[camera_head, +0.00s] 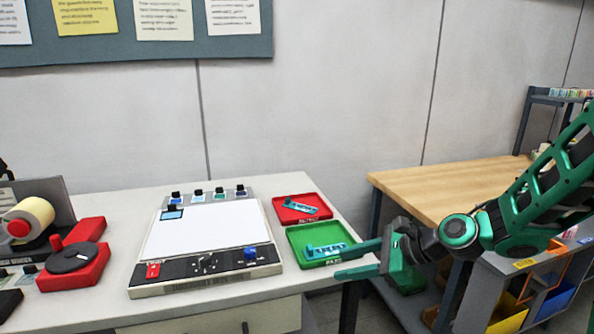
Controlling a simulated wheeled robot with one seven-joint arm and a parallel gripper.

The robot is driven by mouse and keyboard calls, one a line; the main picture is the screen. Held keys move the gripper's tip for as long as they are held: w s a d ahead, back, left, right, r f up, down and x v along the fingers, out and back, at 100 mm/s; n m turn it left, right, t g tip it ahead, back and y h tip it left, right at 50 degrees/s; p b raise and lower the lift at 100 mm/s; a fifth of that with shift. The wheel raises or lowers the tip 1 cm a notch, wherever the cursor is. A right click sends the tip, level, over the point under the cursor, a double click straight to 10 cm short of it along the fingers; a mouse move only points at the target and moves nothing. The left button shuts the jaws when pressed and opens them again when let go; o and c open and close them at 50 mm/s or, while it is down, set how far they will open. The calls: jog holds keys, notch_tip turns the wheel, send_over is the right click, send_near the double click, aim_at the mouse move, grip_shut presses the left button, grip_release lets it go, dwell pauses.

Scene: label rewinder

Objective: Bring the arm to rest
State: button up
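My gripper (343,262) reaches in from the right, at the front right of the white table. Its two green fingers are apart, with nothing visible between them. The far finger overlaps the right side of the green tray (297,236) in the picture. A light-blue strip-like piece (325,250) lies in that tray, close to the far fingertip. I cannot tell whether they touch. My arm extends from the gripper to the right edge of the view.
A red tray (279,208) holding a similar blue piece stands behind the green one. A white-topped machine (200,235) and a red rewinder (75,262) stand on the table (130,208) to the left. A wooden bench (430,187) and shelf (528,125) are at right.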

jog(key=s+d+f+n+g+h, duration=0.1)
jog(key=s+d+n+h, duration=0.4)
jog(key=d, duration=0.5)
jog(key=s+d+f+n+g+h, duration=0.15)
jog(key=s+d+n, duration=0.25)
jog(key=s+d, duration=0.4)
jog(key=s+d+r+n+g+h, duration=0.1)
jog(key=s+d+r+n, duration=0.1)
jog(key=s+d, duration=0.3)
jog(key=s+d+r+n+g+h, duration=0.2)
jog(key=s+d, duration=0.3)
jog(key=s, duration=0.5)
jog(key=shift+s+d+n, duration=0.25)
jog(key=shift+s+n, duration=0.05)
jog(key=shift+s, duration=0.05)
jog(key=shift+c, duration=1.1)
jog(key=shift+s+d, duration=0.1)
